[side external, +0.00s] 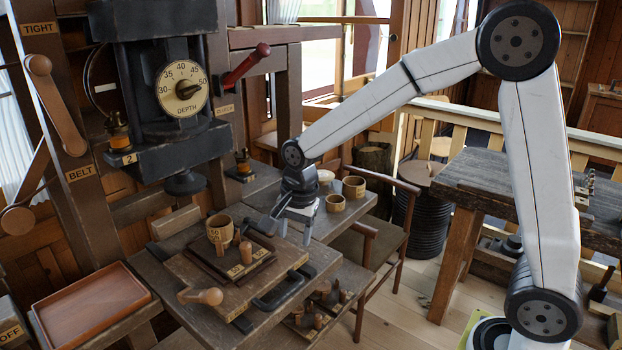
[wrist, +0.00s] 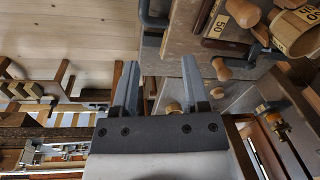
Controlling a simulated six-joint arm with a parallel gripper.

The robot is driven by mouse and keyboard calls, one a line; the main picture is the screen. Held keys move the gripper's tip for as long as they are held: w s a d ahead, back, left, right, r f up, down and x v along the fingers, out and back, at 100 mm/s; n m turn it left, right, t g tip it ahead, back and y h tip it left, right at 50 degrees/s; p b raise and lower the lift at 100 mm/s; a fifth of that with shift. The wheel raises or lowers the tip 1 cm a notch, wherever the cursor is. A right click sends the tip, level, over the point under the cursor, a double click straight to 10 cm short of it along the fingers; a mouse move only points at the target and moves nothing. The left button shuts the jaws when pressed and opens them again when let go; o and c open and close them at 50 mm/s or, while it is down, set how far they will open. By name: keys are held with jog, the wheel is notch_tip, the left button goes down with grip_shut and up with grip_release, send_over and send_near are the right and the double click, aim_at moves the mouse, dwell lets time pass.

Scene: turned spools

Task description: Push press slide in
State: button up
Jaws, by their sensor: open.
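The press slide (side external: 212,284) is a wooden board on the press bench, with a darker plate on it. It lies in front of the round black ram (side external: 185,183), toward the camera. A wooden knob (side external: 200,296) and a black handle (side external: 283,291) are at its near side.
The press has a depth dial (side external: 182,88) and a red-handled lever (side external: 246,65). An empty reddish tray (side external: 90,306) lies at left. More cups (side external: 354,187) stand on the bench behind my gripper. A chair (side external: 385,215) and a side table (side external: 480,190) are at right.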

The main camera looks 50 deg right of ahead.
jog(key=w+a+r+m, duration=0.2)
jog(key=w+m, duration=0.4)
jog(key=m, duration=0.3)
jog(key=w+a+r+m+g, duration=0.1)
jog(key=w+a+r+m, duration=0.1)
jog(key=w+r+m, duration=0.3)
jog(key=shift+w+m+g, duration=0.3)
jog(key=shift+w+m, duration=0.15)
jog(key=shift+m, duration=1.85)
